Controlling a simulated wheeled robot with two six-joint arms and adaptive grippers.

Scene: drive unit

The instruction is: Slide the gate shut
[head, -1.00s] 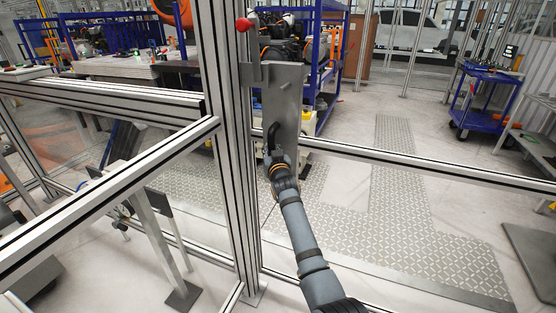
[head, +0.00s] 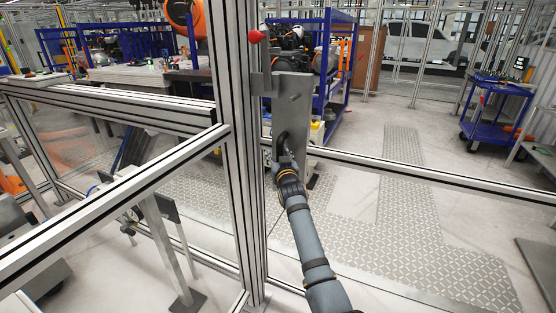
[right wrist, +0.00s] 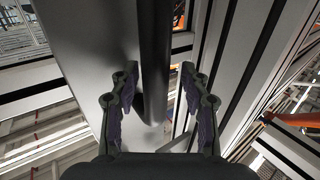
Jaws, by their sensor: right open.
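A grey metal plate (head: 293,98) stands beside a tall aluminium post (head: 240,150), and a dark upright handle (head: 281,138) is on it. I take these as parts of the gate; which frame slides I cannot tell. My right gripper (head: 284,155) is at the handle's lower part in the head view. In the right wrist view, the dark handle bar (right wrist: 155,60) runs down between the spread fingers of the right gripper (right wrist: 159,75). There is a gap on both sides, and the fingers are open. My left gripper is not in view.
A red knob (head: 256,37) sticks out near the post's top. An aluminium rail (head: 440,177) runs right at mid height, and another rail (head: 110,185) slants toward me at left. A blue cart (head: 497,110) stands beyond; patterned floor plates (head: 405,210) lie clear.

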